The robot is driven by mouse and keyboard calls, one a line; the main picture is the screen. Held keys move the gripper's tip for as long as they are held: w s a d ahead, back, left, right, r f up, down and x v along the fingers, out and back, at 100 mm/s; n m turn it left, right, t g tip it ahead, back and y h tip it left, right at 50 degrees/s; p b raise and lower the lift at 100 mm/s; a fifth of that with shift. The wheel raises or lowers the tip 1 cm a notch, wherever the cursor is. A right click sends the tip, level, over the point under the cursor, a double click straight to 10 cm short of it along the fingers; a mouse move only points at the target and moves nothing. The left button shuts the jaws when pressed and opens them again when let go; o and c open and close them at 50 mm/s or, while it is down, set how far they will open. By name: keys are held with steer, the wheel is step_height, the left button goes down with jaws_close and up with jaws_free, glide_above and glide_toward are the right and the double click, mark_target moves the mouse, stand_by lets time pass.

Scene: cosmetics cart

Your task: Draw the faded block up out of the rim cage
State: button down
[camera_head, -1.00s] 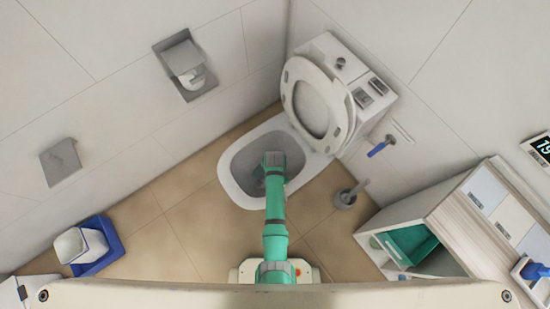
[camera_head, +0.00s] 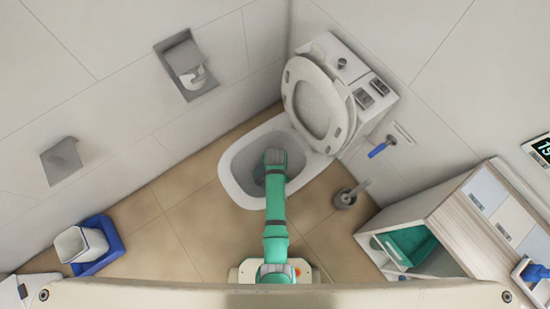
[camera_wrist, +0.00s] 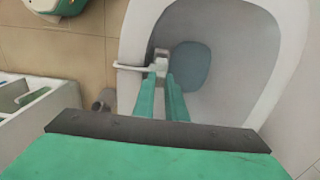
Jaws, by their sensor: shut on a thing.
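My gripper (camera_wrist: 164,76) reaches down into the toilet bowl, its two green fingers close together in the wrist view. The fingertips are shut on a small pale piece, which I take to be the faded block (camera_wrist: 161,57); its edges are hard to separate from the cage. The white rim cage (camera_wrist: 133,66) shows as an arm running from the left rim to the fingertips. I cannot tell whether the block is inside or clear of it. In the head view my arm hides block, cage and fingertips.
The toilet bowl (camera_head: 229,175) surrounds my gripper, with its raised lid (camera_head: 318,105) behind. A toilet brush (camera_head: 346,197) stands right of the bowl. A cart (camera_head: 455,215) is further right, and a blue bin (camera_head: 98,246) is at left. Floor between is clear.

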steer(key=shift+w+r, duration=0.1)
steer(key=shift+r, duration=3.9)
